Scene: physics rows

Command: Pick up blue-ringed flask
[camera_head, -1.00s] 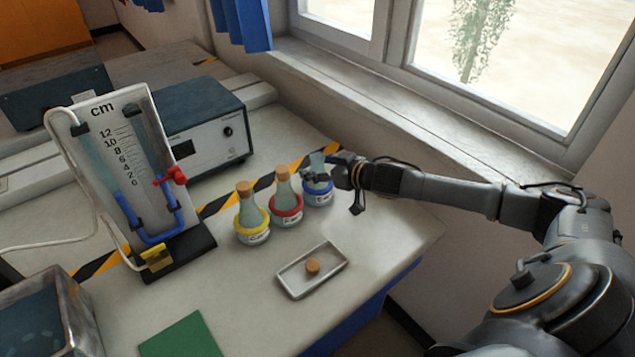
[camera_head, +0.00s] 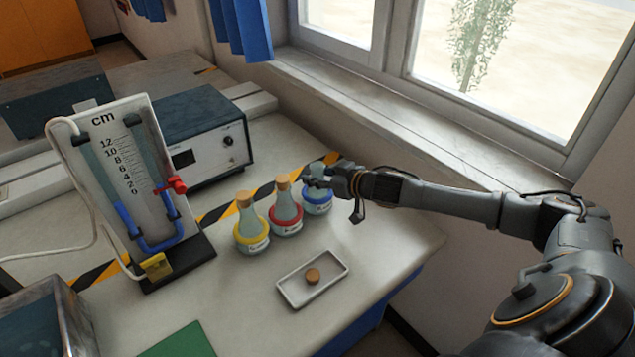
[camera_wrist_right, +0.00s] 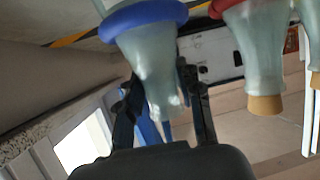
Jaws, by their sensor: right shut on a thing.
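The blue-ringed flask (camera_head: 318,208) is clear glass with a blue ring and a white label. It stands upright at the right end of a row of flasks, with no cork on it. My right gripper (camera_head: 322,182) reaches it from the right and is shut on its neck, partly hiding the neck. In the right wrist view the blue-ringed flask (camera_wrist_right: 155,60) appears upside down, its neck between the two fingers of my right gripper (camera_wrist_right: 165,105). Any gap under its base is too small to tell. My left gripper is not in view.
A red-ringed flask (camera_head: 286,222) stands close beside it, then a yellow-ringed flask (camera_head: 251,238), both corked. A white tray (camera_head: 292,297) holds a loose cork (camera_head: 312,276). A manometer (camera_head: 130,180) and a meter box (camera_head: 205,150) stand left. The window wall is behind.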

